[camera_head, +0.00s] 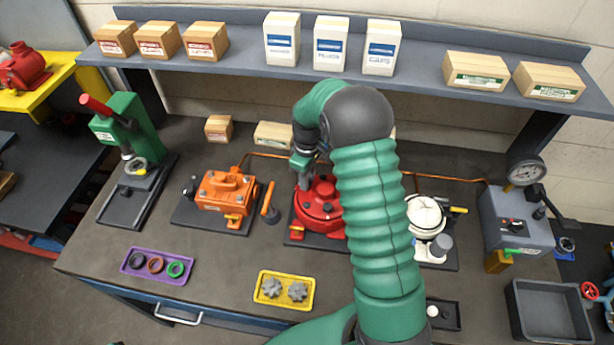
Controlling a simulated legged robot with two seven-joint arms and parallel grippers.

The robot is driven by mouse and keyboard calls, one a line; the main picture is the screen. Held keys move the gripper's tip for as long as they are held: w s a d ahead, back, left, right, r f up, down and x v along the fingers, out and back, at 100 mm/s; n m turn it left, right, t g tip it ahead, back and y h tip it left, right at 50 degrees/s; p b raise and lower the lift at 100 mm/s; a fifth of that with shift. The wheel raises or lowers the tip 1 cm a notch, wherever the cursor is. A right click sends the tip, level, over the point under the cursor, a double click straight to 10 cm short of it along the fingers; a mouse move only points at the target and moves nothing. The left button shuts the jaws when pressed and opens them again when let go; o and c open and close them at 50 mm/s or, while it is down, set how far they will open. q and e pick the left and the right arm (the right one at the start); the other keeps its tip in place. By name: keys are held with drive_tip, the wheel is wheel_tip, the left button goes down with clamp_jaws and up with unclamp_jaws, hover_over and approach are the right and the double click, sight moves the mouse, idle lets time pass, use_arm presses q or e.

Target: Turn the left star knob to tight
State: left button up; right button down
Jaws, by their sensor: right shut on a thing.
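A round red motor (318,211) sits on a dark base plate in the middle of the bench. My right gripper (303,178) points down at the back left of this motor. Its jaws are shut on what appears to be the left star knob, which is mostly hidden by the fingers. The knob's turn angle cannot be read. My green right arm covers the motor's right side, and no other star knob can be made out on it. My left gripper is not in view.
An orange motor (224,198) and an orange upright handle (269,203) stand left of the red motor. A white motor (425,214) stands to its right. A yellow tray (262,302) with two grey lobed parts lies in front. The shelf (240,66) overhangs behind.

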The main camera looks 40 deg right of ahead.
drive_tip(key=m, duration=0.4)
drive_tip(key=shift+w+r+m+p, duration=0.1)
drive_tip(key=shift+r+m+p, duration=0.05)
drive_tip(key=shift+m+p, duration=0.2)
drive_tip(key=m, duration=0.3)
drive_tip(key=shift+m, duration=0.35)
drive_tip(key=m+p, duration=0.1)
drive_tip(key=m, duration=0.3)
drive_tip(key=shift+w, duration=0.1)
drive_tip(key=m+p, duration=0.1)
drive_tip(key=m, duration=0.3)
drive_tip(key=shift+d+r, duration=0.1)
drive_tip(key=m+p, duration=0.1)
drive_tip(key=m, duration=0.3)
drive_tip(key=shift+m, duration=0.3)
drive_tip(key=m+p, duration=0.1)
drive_tip(key=m, duration=0.2)
drive_tip(key=shift+m, duration=0.4)
drive_tip(key=m+p, duration=0.2)
drive_tip(key=m, duration=0.2)
drive_tip(key=shift+m+p, duration=0.35)
drive_tip(key=shift+m, duration=1.25)
